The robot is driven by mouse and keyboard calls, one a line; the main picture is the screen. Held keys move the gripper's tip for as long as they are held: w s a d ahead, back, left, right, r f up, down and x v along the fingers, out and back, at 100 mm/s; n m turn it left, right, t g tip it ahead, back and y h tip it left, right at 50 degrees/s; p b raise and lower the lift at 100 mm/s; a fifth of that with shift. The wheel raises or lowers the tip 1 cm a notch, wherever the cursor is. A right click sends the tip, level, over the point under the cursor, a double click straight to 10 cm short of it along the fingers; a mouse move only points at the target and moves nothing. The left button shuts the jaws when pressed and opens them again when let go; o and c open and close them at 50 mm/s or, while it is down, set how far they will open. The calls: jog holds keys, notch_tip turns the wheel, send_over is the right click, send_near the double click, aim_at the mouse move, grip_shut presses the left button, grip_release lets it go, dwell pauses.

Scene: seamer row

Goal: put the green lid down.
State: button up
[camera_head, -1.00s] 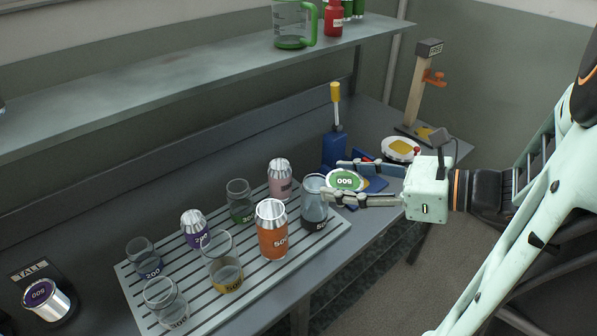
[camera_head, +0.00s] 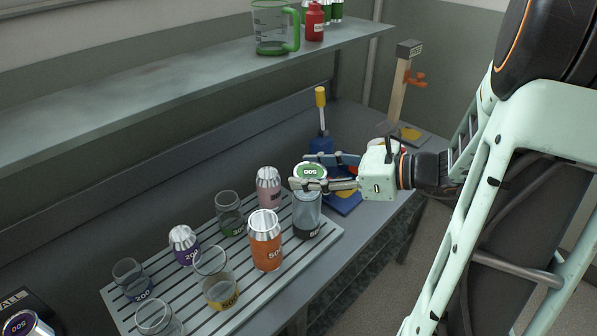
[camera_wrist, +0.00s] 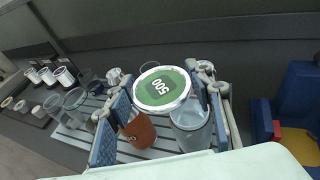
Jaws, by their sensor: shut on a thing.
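The green lid (camera_head: 311,171), round with a silver rim and marked 500, is held level between the fingers of my gripper (camera_head: 313,174). My gripper is shut on its edge. In the head view the lid is over the mouth of a clear jar (camera_head: 306,213) with a dark band at the right end of the slatted rack (camera_head: 283,272). I cannot tell whether lid and jar touch. In the wrist view the lid (camera_wrist: 161,90) sits between the blue finger pads, and the jar (camera_wrist: 190,130) shows below it, partly hidden.
An orange can (camera_head: 265,240), a pink can (camera_head: 268,188), a purple can (camera_head: 184,246) and several open jars stand close by on the rack. A blue holder with a yellow-handled tool (camera_head: 321,110) stands behind my gripper. A shelf (camera_head: 180,90) runs above the bench.

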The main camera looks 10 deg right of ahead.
aim_at(307, 176)
jog(key=w+f, duration=0.3)
jog(key=shift+f, duration=0.3)
jog(key=shift+d+f+b, duration=0.1)
jog(key=shift+f+b, duration=0.35)
jog(key=shift+f, duration=1.15)
jog(key=shift+f, duration=0.3)
jog(key=shift+o, duration=1.4)
jog(key=o, duration=0.4)
jog(key=shift+o, duration=0.2)
